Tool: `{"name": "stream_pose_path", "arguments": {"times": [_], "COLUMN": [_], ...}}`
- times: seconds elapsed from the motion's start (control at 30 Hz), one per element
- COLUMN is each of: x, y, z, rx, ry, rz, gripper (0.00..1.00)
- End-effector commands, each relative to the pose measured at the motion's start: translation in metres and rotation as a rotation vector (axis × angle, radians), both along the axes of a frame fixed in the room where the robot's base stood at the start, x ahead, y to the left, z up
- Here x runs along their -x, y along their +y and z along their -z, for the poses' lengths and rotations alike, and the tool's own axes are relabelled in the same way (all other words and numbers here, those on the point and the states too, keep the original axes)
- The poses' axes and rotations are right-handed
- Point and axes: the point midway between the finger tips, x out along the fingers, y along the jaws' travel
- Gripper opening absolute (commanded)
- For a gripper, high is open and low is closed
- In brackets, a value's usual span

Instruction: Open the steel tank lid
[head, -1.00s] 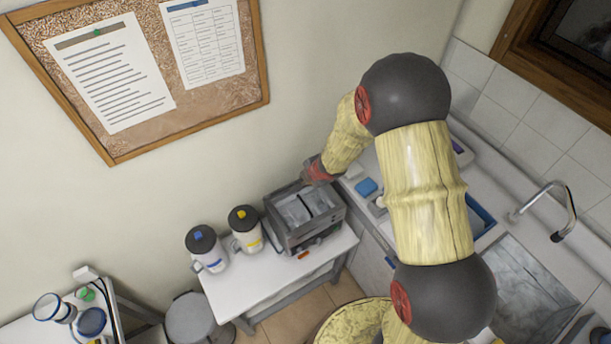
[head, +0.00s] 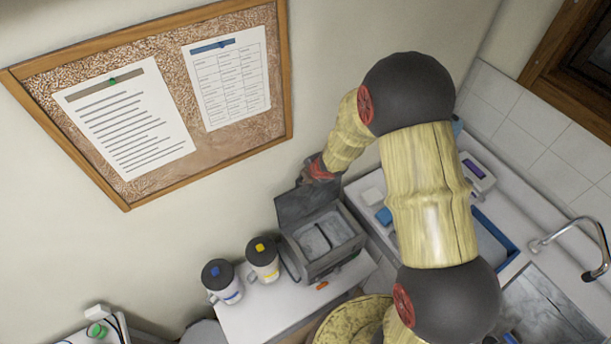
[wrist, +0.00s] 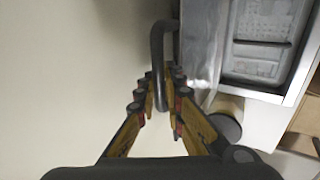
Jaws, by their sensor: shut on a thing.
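The steel tank (head: 325,246) stands on the small white table beside two capped jars. Its lid (head: 307,204) is raised, tilted up at the tank's wall side, and the inside of the tank shows. My gripper (head: 318,172) is at the top of the raised lid. In the wrist view my gripper (wrist: 163,98) is shut on the dark lid handle (wrist: 157,62), a bar bent toward the lid. The tank (wrist: 262,42) and its open inside show to the right there. My fingertips are partly hidden in the head view.
A counter with a sink (head: 548,312) is at the right. The wall with a corkboard (head: 215,145) is close behind.

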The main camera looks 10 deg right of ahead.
Motion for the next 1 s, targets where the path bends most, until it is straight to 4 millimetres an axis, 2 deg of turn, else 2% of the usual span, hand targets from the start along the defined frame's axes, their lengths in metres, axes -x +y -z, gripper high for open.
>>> {"name": "stream_pose_path", "arguments": {"times": [0.03, 0.47, 0.5, 0.77, 1.0], "x": [-0.0043, -0.005, -0.0051, -0.0029, -0.0017], "y": [0.0004, 0.0005, 0.0005, 0.0002, 0.0001], "z": [-0.0049, -0.0056, -0.0056, -0.003, -0.0016], "rx": [-0.003, -0.004, -0.004, -0.002, -0.001], "ry": [-0.009, -0.011, -0.011, -0.007, -0.004], "rz": [0.002, 0.002, 0.002, 0.001, 0.0], "gripper": [0.0, 0.0, 0.11, 0.25, 0.26]}}
